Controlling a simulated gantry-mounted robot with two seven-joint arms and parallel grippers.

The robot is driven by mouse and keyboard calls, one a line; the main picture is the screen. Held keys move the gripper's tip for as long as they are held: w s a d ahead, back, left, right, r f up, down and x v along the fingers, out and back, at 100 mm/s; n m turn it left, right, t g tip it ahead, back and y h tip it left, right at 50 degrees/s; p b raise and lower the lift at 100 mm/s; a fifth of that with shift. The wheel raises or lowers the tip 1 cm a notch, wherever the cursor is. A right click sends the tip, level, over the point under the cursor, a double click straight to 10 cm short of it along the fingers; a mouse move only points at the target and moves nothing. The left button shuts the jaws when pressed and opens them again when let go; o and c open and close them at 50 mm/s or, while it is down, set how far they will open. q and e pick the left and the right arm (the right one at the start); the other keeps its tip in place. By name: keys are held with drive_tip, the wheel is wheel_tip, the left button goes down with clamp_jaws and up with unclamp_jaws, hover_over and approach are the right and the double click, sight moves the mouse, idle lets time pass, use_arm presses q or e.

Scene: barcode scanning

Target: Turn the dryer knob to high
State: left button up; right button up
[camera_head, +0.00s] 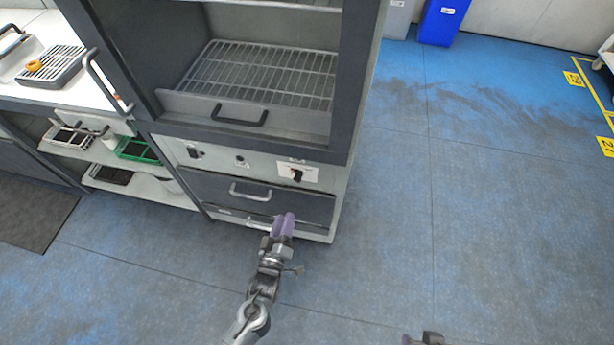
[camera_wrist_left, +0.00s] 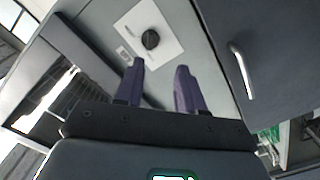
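The dryer (camera_head: 345,140) is a grey cabinet with a wire rack inside. Its black knob (camera_head: 297,175) sits on a white label plate (camera_head: 312,172) at the lower right of the front panel. In the left wrist view the knob (camera_wrist_left: 151,39) is ahead of the fingertips, and the setting it points to is too small to read. My left gripper (camera_head: 284,224) is in front of the dryer, below the knob and apart from it. Its two purple fingers (camera_wrist_left: 158,78) are spread with nothing between them. Only a small part of my right gripper (camera_head: 425,338) shows at the bottom edge.
A larger dark handle (camera_head: 239,118) is above. A counter with shelves (camera_head: 140,185) stands to the left. A blue bin (camera_head: 443,20) stands at the back. The blue floor to the right is clear.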

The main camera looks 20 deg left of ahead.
sight(294, 180)
use_arm(q)
drive_tip(key=w, duration=0.4)
drive_tip(key=w+a+r+b, duration=0.1)
drive_tip(key=w, duration=0.3)
drive_tip(key=w+r+b, duration=0.1)
drive_tip(key=w, duration=0.3)
drive_tip(key=shift+a+r, duration=0.2)
use_arm(e)
drive_tip(key=shift+x, duration=0.95)
drive_tip(key=shift+a, duration=0.2)
use_arm(q)
clamp_jaws()
use_arm(e)
drive_tip(key=shift+d, duration=0.1)
